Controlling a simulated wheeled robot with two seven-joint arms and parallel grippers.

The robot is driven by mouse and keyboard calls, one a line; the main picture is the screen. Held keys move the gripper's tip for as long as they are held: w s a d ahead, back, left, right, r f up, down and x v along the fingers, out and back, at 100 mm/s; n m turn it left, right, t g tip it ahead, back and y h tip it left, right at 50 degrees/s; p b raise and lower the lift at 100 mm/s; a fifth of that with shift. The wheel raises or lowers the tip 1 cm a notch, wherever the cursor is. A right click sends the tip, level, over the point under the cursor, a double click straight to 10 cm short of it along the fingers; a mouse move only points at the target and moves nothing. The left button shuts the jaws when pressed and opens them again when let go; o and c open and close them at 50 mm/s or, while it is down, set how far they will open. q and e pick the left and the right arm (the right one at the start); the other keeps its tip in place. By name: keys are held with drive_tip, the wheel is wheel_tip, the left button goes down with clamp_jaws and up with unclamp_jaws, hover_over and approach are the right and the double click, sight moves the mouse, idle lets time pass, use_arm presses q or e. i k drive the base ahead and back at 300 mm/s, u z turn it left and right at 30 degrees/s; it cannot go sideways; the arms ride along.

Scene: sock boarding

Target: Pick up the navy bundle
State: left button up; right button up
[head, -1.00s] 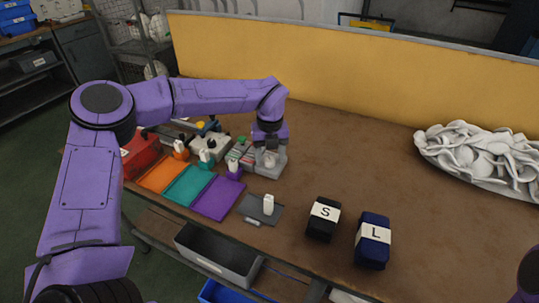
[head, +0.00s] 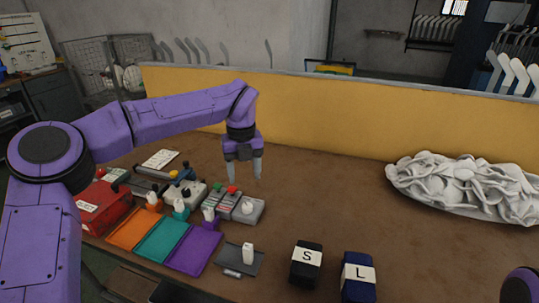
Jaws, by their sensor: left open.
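The navy bundle (head: 358,283) lies on the brown table near the front, with a white band marked L. A black bundle (head: 306,266) with a white band marked S sits just left of it. My left gripper (head: 244,172) points down with its two grey fingers apart and nothing between them. It hangs above the table behind the small control boxes, to the left of and farther back than the navy bundle. A small purple part of my right arm (head: 520,287) shows at the lower right edge; its gripper is out of view.
Orange (head: 133,230), teal (head: 162,240) and purple (head: 192,251) mats lie at the left, beside a grey plate (head: 240,260) with a white upright piece. A red box (head: 102,209) stands farther left. A white sock heap (head: 462,186) lies back right. The middle table is clear.

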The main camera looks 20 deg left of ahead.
sight(358, 281)
drive_tip(key=k, duration=1)
